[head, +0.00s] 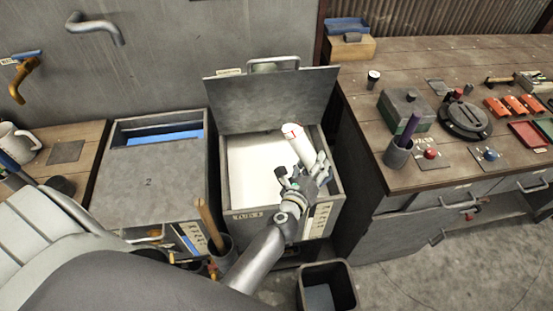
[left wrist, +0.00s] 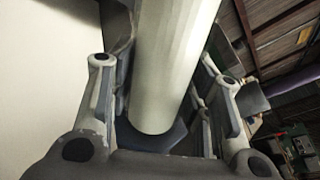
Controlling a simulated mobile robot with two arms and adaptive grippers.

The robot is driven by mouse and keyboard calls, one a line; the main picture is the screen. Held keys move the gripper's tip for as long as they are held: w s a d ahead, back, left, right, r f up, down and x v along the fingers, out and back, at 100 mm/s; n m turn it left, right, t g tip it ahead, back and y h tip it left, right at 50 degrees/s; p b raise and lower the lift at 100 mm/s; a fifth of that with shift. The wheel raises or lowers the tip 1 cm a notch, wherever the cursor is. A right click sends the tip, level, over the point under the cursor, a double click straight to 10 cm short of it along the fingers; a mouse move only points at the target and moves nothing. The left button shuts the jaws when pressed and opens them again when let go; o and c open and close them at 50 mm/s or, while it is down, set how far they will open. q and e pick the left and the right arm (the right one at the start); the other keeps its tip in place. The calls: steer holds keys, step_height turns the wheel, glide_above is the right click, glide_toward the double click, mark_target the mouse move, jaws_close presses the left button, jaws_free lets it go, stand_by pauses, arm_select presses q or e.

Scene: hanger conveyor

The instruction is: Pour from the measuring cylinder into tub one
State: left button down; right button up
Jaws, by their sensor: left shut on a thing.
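My left gripper (head: 308,180) is shut on the measuring cylinder (head: 299,146), a white cylinder with red marks near its far end. It holds the cylinder tilted over the right part of the open tub one (head: 246,228), with the far end pointing up and left. Tub one is a grey box with its lid (head: 272,98) raised at the back and a pale white interior. In the left wrist view the cylinder (left wrist: 172,60) lies between the fingers of the gripper (left wrist: 164,72). I cannot see liquid flowing. My right gripper is not in view.
A grey tub marked 2 (head: 150,178) stands to the left with a blue slot at its back. A wooden bench (head: 450,70) with tools and a pot (head: 398,152) is on the right. A dark bin (head: 327,288) stands on the floor in front.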

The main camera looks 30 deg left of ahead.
arm_select(q)
steer(key=shift+d+r, duration=0.15)
steer(key=shift+d, duration=0.05)
steer(key=shift+d+n+p, duration=0.35)
steer(key=shift+n, duration=0.15)
steer(key=shift+d, duration=0.1)
steer(key=shift+s+d+n+h+p, duration=0.1)
steer(key=shift+d+n+h+p, duration=0.2)
steer(key=shift+d+n+p, duration=0.15)
